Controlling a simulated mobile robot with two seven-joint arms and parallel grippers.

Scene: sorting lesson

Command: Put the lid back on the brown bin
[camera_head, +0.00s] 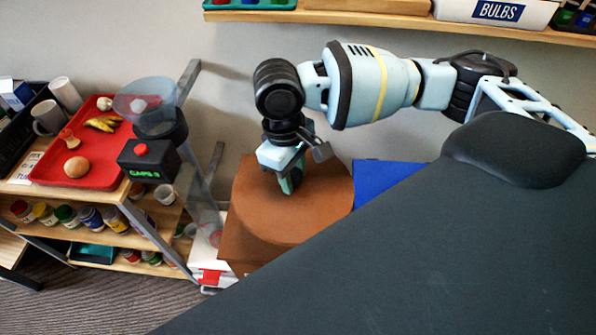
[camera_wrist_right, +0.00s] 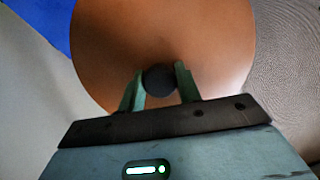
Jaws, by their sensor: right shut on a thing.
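The brown lid (camera_head: 322,210) is a round disc with a dark knob (camera_wrist_right: 160,79) at its middle. The brown bin (camera_head: 236,246) shows beneath and to the left of the lid in the head view. My right gripper (camera_head: 288,188) points down and is shut on the knob, which sits between its fingers (camera_wrist_right: 159,86) in the right wrist view. The lid is over the bin; whether it rests on the rim or hangs just above it, I cannot tell. My left gripper is not in view.
A blue bin (camera_head: 385,178) stands right of the brown one. To the left are a shelf unit with a red tray (camera_head: 101,167), a clear dispenser (camera_head: 146,100) and a black box (camera_head: 149,160). A wooden wall shelf (camera_head: 400,21) is above. A dark surface hides the lower right.

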